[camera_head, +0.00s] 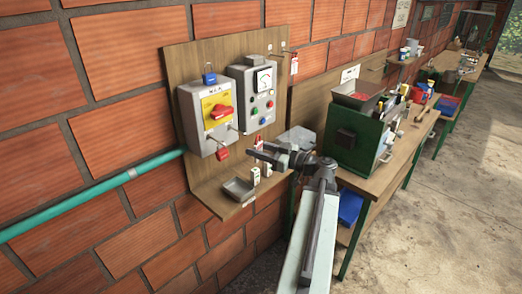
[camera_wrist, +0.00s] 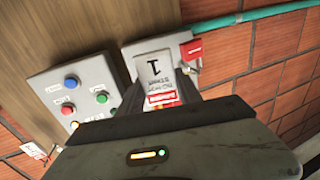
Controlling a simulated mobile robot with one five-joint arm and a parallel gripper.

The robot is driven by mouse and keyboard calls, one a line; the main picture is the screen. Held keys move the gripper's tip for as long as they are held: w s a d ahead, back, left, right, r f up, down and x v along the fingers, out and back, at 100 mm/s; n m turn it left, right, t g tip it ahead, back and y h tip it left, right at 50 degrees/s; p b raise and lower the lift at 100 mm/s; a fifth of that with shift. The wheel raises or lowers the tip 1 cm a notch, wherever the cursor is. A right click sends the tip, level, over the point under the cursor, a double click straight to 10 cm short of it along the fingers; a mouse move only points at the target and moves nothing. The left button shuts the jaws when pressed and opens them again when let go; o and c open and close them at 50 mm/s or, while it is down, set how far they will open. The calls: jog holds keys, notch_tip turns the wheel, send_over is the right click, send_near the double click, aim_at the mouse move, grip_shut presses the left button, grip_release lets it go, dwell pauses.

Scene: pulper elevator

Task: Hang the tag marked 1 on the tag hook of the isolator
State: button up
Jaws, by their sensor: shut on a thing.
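My gripper (camera_head: 256,152) is shut on the tag marked 1 (camera_wrist: 158,72), a white tag with a black "1" and a red band. In the wrist view the tag sticks out between the two dark fingers. In the head view only a small red and white bit shows at the fingertips. The isolator (camera_head: 205,118) is a grey box with a yellow plate and a red handle, on a wooden board left of my gripper. In the wrist view the isolator (camera_wrist: 185,40) lies behind the tag. I cannot make out the tag hook clearly. The tag appears apart from the isolator.
A red padlock (camera_head: 222,153) hangs under the isolator; a blue one (camera_head: 209,78) is on top. A control box (camera_head: 258,95) stands right of it. Below are a grey tray (camera_head: 238,188) and small white items (camera_head: 266,169).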

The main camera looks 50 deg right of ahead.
jog(key=w+f+b, duration=0.1)
jog(key=w, duration=0.7)
jog(key=shift+d+f+b, duration=0.25)
jog(key=shift+f+b, duration=0.05)
jog(key=shift+f, duration=0.05)
jog(key=shift+w, duration=0.1)
dwell(0.7)
jog(key=o, duration=1.4)
jog(key=s, duration=0.2)
jog(key=s+d, duration=0.1)
jog(key=s, duration=0.4)
jog(key=shift+s+d, duration=0.25)
jog(key=shift+s, duration=0.1)
